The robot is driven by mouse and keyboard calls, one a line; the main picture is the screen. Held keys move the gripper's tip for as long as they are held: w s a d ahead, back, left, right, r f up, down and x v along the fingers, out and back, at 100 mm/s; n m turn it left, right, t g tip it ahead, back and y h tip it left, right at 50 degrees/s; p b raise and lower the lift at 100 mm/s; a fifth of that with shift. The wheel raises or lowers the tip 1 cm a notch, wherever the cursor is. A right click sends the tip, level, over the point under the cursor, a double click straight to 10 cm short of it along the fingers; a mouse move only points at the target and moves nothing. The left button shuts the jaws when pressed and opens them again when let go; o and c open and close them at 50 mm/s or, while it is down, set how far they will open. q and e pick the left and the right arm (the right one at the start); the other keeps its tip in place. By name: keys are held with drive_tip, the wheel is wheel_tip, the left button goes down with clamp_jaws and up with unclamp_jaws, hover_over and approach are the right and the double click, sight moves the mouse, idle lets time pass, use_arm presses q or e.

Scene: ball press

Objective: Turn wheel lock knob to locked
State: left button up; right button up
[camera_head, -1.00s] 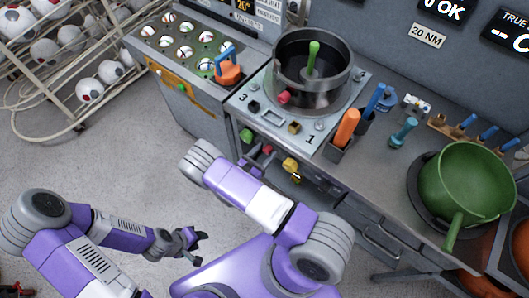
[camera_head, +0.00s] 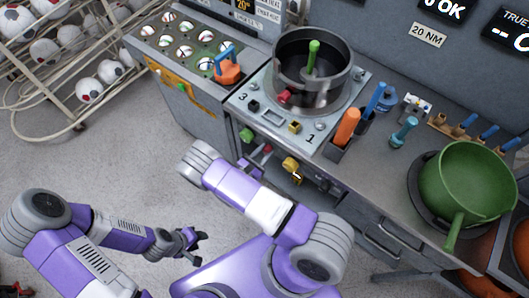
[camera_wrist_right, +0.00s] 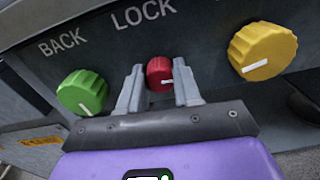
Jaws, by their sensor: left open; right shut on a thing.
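The red knob (camera_wrist_right: 159,68) sits on the grey panel below the word LOCK (camera_wrist_right: 143,13) in the right wrist view. Its white mark points sideways to the right. My right gripper (camera_wrist_right: 158,88) is shut on it, one finger on each side. The fingers partly frame the knob but its face shows. My left gripper (camera_head: 196,243) is open and empty over the floor, away from the panel.
A green knob (camera_wrist_right: 82,92) below BACK and a yellow knob (camera_wrist_right: 262,51) flank the red one. Above the panel stands the dark press pot (camera_head: 306,90). A green pan (camera_head: 468,180) stands at the right.

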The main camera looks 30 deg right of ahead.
drive_tip(key=m+b, duration=0.1)
drive_tip(key=m, duration=0.3)
drive_tip(key=shift+s+f, duration=0.1)
drive_tip(key=m+b, duration=0.1)
drive_tip(key=m, duration=0.3)
drive_tip(key=shift+m+b, duration=0.3)
drive_tip(key=shift+b, duration=0.1)
drive_tip(key=m+b, duration=0.1)
drive_tip(key=m, duration=0.3)
drive_tip(key=shift+m+b, duration=0.6)
drive_tip(key=shift+m, duration=1.5)
drive_tip(key=o, duration=1)
drive_tip(key=shift+o, duration=0.2)
drive_tip(key=v, duration=0.7)
drive_tip(key=shift+a, duration=0.25)
